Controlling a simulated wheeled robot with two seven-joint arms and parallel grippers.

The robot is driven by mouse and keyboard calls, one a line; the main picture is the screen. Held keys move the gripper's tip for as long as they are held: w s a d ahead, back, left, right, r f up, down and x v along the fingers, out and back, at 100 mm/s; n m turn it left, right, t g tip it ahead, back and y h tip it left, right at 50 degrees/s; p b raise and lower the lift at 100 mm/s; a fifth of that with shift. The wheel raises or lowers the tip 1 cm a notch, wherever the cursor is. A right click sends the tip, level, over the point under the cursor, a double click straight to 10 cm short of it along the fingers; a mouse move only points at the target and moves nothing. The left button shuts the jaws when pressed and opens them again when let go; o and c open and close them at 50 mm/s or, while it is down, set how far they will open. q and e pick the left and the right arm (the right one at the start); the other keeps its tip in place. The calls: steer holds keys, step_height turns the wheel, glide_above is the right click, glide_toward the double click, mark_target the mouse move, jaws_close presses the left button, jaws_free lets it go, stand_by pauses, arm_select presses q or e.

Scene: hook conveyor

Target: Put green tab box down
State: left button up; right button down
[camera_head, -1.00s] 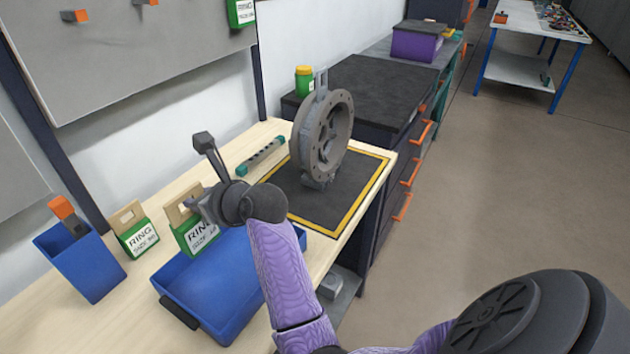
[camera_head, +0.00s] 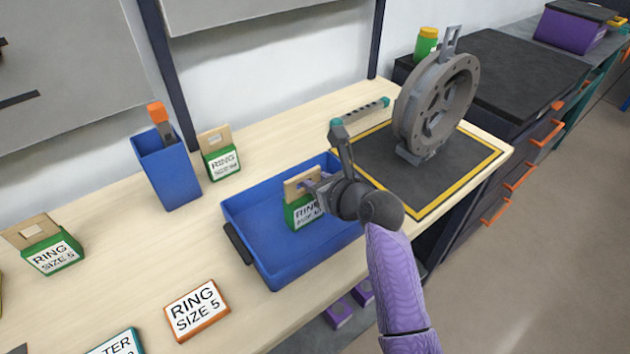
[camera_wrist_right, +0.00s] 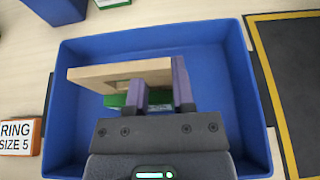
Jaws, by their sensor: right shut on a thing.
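The green tab box (camera_head: 301,212), with a beige tab on top and a white RING label, is upright over the blue tray (camera_head: 300,266). My right gripper (camera_head: 318,187) is shut on its tab. In the right wrist view the tab (camera_wrist_right: 105,74) sits at the purple fingers of the gripper (camera_wrist_right: 161,92), with the green body below, inside the outline of the tray (camera_wrist_right: 62,120). I cannot tell whether the box touches the tray floor. My left gripper is in no view.
Another green tab box (camera_head: 220,160) stands behind the tray, beside a blue bin (camera_head: 168,175). A third (camera_head: 50,250) stands at the left. An orange RING SIZE 5 box (camera_head: 197,310) lies in front. A grey ring fixture (camera_head: 435,105) stands on the black mat (camera_head: 375,160) at right.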

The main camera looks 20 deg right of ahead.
steer(key=shift+c, duration=2.4)
jaws_free()
steer(key=shift+f, duration=0.1)
steer(key=shift+s+r, duration=0.15)
steer(key=shift+r, duration=0.15)
steer(key=p+v, duration=0.4)
steer(key=v, duration=0.7)
steer(key=shift+s+d+p, duration=0.15)
steer(key=shift+s+p, duration=0.15)
steer(key=shift+s, duration=0.05)
